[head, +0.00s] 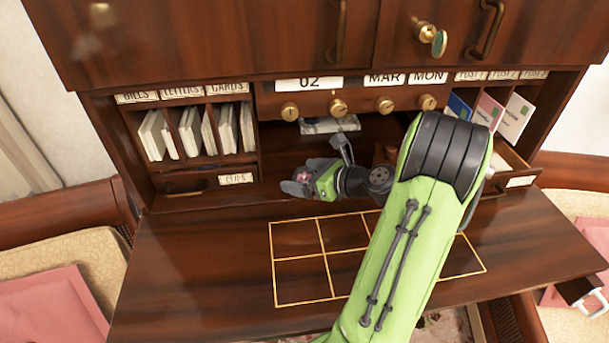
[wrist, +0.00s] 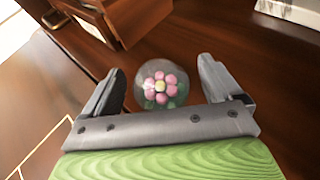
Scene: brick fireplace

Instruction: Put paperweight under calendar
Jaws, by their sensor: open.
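The paperweight is a clear glass dome with a pink flower inside; it sits on the wooden desk surface in the wrist view (wrist: 161,88). A small pink patch of it shows at my gripper in the head view (head: 303,176). My gripper (head: 306,178) is open, with its two fingers on either side of the paperweight (wrist: 158,72); a gap shows by the right finger, and contact on the left is unclear. The calendar (head: 345,80) is the panel reading 02 MAR MON, with brass knobs below it. The recess under it is partly hidden by my arm.
A pale, flat patterned object (head: 330,125) lies in the recess below the calendar. Letter slots (head: 200,130) stand left, and postcards (head: 487,112) right, above a partly open drawer (head: 510,172). The gold grid (head: 300,258) on the desk looks empty where visible.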

